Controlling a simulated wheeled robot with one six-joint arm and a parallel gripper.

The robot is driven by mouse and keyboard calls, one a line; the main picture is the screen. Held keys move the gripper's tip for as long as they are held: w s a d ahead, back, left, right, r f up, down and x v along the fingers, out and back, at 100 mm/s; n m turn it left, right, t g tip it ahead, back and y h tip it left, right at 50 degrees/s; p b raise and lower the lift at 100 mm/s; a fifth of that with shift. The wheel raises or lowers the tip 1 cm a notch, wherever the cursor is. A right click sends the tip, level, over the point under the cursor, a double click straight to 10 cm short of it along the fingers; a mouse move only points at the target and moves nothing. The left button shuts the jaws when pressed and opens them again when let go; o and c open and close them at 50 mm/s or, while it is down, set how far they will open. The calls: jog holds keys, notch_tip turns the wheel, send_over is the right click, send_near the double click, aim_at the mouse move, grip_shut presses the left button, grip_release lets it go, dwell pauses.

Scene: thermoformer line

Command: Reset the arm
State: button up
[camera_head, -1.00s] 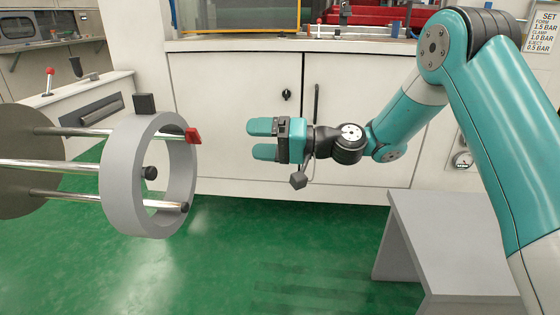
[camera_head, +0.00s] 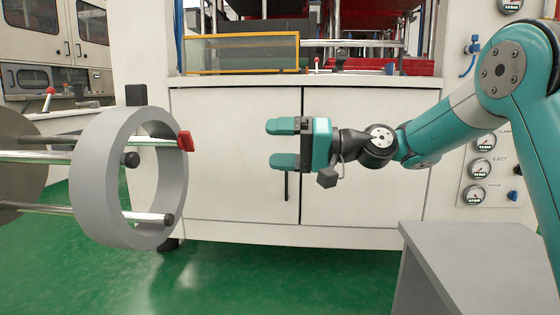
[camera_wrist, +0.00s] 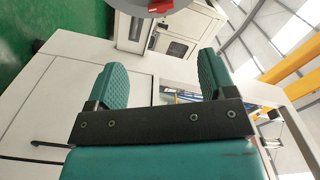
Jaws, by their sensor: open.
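My gripper (camera_head: 275,144) is open and empty in the head view. Its two teal fingers point left, in front of the white machine cabinet (camera_head: 235,205). In the wrist view my gripper (camera_wrist: 165,82) shows both fingers spread, with nothing between them. My teal arm reaches in from the right, bent at the elbow. A grey ring (camera_head: 88,180) on metal rods is left of my gripper, with a clear gap between them.
A grey bench (camera_head: 470,260) stands at lower right below my arm. Pressure gauges (camera_head: 481,168) are on the machine at right. Green floor (camera_head: 270,285) is open between ring and bench.

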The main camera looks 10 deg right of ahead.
dwell(0.3)
jog(key=s+a+n+g+h+p, duration=0.2)
jog(key=s+a+h+p, duration=0.15)
jog(key=s, duration=0.35)
jog(key=s+a+n+g+h+p, duration=0.25)
jog(key=s+p, duration=0.25)
jog(key=s, duration=0.3)
jog(key=s+d+n+g+h+p, duration=0.1)
jog(key=s+d+h+p, duration=0.25)
jog(key=s, duration=0.45)
jog(key=s+d+g+h+p, duration=0.1)
jog(key=s+d+h+p, duration=0.25)
jog(key=s, duration=0.35)
notch_tip(320, 180, up, 36)
jog(key=p, duration=3.6)
jog(key=shift+w+d+f, duration=0.1)
